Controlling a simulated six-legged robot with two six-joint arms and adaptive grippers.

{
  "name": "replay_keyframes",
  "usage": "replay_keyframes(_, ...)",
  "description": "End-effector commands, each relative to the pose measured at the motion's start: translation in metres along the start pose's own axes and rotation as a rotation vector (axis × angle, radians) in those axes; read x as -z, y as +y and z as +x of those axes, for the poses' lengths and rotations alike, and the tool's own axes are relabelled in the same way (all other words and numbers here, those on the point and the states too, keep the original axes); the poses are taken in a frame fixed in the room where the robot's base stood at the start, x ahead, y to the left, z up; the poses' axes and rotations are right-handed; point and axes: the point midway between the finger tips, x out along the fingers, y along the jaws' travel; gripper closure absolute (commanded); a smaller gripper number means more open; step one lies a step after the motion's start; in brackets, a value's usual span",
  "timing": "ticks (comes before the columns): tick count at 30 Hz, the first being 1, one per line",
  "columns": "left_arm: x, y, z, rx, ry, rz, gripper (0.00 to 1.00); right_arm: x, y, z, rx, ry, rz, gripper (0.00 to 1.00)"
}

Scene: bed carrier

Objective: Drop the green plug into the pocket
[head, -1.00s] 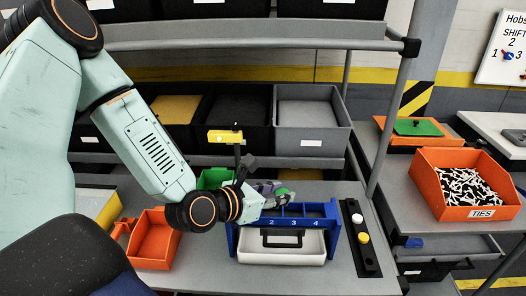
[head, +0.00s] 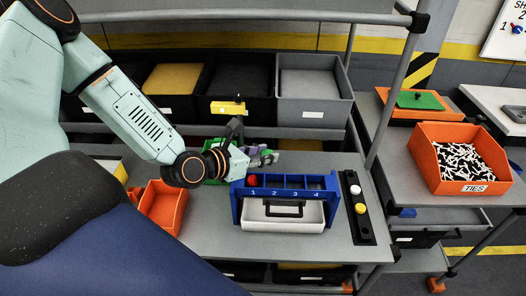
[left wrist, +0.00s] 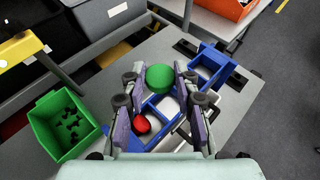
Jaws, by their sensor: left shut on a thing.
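My left gripper (head: 268,157) is shut on the round green plug (left wrist: 159,78), which sits between its fingertips in the left wrist view. In the head view the gripper is above and behind the blue rack (head: 284,196), which has numbered pockets. The rack also shows in the left wrist view (left wrist: 214,60), partly hidden by the fingers. A red plug (head: 252,181) sits in pocket 1 and also shows in the left wrist view (left wrist: 141,123). The other pockets look empty in the head view. My right gripper is not in view.
A black strip (head: 358,222) with white and yellow knobs lies to the right. Grey and black shelf bins stand behind.

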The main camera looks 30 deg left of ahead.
Motion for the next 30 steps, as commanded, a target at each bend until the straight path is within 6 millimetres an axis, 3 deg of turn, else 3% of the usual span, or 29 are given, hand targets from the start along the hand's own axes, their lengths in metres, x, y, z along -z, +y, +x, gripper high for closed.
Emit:
replay_keyframes(1,0.011,0.000,0.004,0.001,0.001,0.002,0.85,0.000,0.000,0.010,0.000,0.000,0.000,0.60)
replay_keyframes(7,0.029,-0.001,0.012,0.001,0.001,0.002,0.85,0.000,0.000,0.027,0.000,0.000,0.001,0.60)
replay_keyframes(18,0.031,-0.001,0.013,0.001,0.000,0.001,0.85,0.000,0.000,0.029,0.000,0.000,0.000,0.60)
replay_keyframes(19,0.031,-0.001,0.013,0.001,0.000,0.001,0.68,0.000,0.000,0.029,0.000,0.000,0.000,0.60)
replay_keyframes(27,0.031,-0.001,0.013,0.001,0.000,0.001,0.45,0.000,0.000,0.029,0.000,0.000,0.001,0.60)
replay_keyframes(30,0.031,-0.001,0.013,0.001,0.000,0.001,0.44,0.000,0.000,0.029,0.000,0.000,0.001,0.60)
